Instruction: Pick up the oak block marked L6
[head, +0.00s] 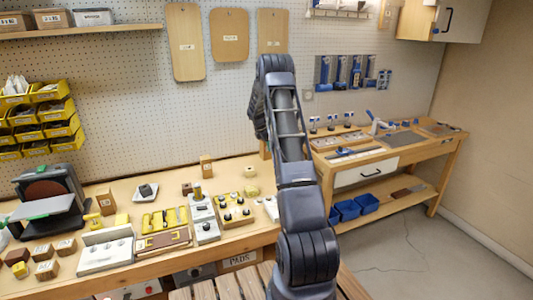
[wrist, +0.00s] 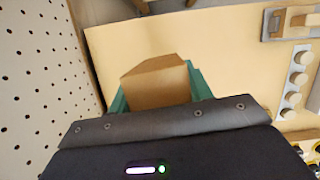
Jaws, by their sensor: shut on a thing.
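A plain light-brown wooden block (wrist: 157,86) sits between the green fingers of my gripper (wrist: 158,80) in the wrist view. The gripper is shut on it. No marking shows on the faces turned to the wrist camera, so I cannot read whether it is L6. In the head view my arm hides the gripper. Another upright labelled block (head: 206,166) stands at the back of the bench, its label too small to read. Several small labelled wooden blocks (head: 66,247) stand at the bench's front left.
The bench (head: 125,190) is crowded with a sander (head: 50,198), yellow-topped fixtures (head: 165,219) and a knob board (head: 235,212). The pegboard wall (wrist: 35,90) is close on the left in the wrist view. Bare bench top lies beyond the block.

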